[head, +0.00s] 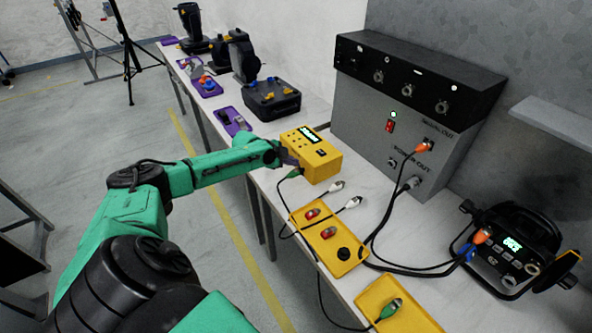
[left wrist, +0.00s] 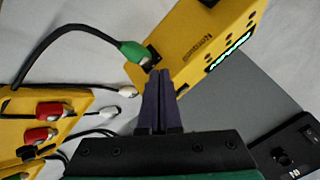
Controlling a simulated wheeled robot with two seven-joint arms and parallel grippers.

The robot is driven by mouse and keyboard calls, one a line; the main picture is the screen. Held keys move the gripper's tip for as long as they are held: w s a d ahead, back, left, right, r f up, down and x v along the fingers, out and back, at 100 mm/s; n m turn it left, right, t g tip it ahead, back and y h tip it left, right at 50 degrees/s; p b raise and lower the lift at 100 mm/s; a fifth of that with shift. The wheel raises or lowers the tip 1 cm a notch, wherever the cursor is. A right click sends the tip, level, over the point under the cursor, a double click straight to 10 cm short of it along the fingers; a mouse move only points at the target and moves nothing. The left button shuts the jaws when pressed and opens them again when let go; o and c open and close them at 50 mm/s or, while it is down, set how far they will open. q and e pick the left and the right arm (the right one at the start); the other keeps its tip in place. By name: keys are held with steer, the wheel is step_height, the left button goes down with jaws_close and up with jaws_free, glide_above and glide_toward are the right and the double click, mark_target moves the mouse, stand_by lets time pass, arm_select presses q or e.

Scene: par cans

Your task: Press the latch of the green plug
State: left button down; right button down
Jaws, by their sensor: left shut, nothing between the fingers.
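A green plug (head: 294,173) with a black cable sits at the near side of the yellow box (head: 318,163). In the left wrist view the green plug (left wrist: 134,52) meets a black socket on the yellow box (left wrist: 188,45). My left gripper (head: 289,158) is shut and empty. In the left wrist view its dark fingertips (left wrist: 160,73) are close beside the socket end of the plug; I cannot tell whether they touch. The latch is too small to make out. A second green plug (head: 390,308) lies in the nearer yellow tray. My right gripper is not in view.
A yellow tray (head: 317,232) with red connectors stands right of the box, with white-tipped cable ends (head: 336,187) between. A large grey power unit (head: 400,135) stands behind. A black case (head: 271,99) and purple trays are further left. Black cables cross the table.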

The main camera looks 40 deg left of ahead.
mark_target(293, 171)
arm_select(q)
steer(key=shift+f, duration=0.15)
stand_by(0.5)
steer(key=shift+f+b, duration=0.3)
steer(key=shift+b, duration=0.15)
steer(key=shift+f+b, duration=0.4)
steer(key=shift+b, duration=0.05)
steer(key=shift+r, duration=0.1)
stand_by(0.5)
steer(key=shift+r+p, duration=0.6)
steer(key=shift+r, duration=0.1)
step_height(293, 171, up, 5)
steer(key=p, duration=0.4)
steer(key=shift+r, duration=0.15)
